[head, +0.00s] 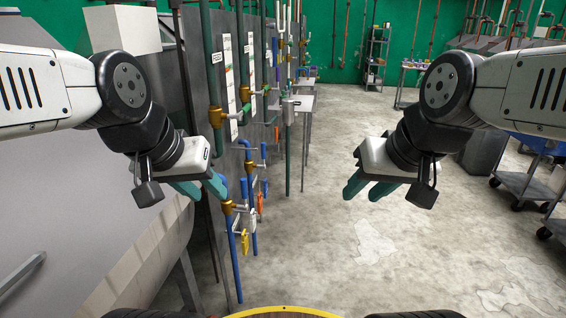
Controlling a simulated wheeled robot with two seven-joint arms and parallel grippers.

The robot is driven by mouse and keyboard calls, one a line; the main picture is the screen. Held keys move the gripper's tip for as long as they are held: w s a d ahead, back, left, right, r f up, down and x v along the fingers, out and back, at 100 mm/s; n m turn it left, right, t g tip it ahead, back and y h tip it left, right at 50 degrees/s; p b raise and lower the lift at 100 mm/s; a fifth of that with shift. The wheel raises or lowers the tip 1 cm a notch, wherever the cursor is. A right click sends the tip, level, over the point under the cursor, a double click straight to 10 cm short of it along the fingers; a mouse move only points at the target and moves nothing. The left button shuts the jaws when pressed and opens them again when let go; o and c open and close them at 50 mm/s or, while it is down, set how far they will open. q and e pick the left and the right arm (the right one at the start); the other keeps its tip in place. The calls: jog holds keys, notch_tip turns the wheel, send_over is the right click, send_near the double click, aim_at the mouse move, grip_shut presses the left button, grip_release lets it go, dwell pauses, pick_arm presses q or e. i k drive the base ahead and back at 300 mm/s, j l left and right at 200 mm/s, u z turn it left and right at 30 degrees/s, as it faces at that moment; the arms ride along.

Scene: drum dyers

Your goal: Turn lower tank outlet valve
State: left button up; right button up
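Blue pipes with brass fittings stand along the machine wall, left of centre in the head view. Low on them are a yellow valve handle (244,241), a white handle (252,216) and an orange handle (260,204); I cannot tell which is the lower tank outlet valve. My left gripper (209,193) has teal fingers spread apart and empty. It appears just left of and above the yellow handle; whether it touches the pipes is unclear. My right gripper (361,196) is open and empty over the floor, well right of the pipes.
The large grey tank (70,190) fills the left side. Green and blue pipes line the wall panels beyond. Wheeled carts (525,186) stand at the right, and a shelf rack (375,58) stands at the back. The concrete floor (340,250) in the middle is clear.

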aim_at(263, 144)
jog(key=i+l+u, duration=0.2)
jog(key=i, duration=0.45)
jog(key=i+l+u, duration=0.35)
jog(key=i+l, duration=0.15)
jog(key=i+l+u, duration=0.15)
jog(key=l, duration=0.2)
jog(key=i+l+u, duration=0.35)
jog(key=l, duration=0.4)
jog(key=i+l+u, duration=0.15)
jog(key=l, duration=0.25)
jog(key=i, duration=0.1)
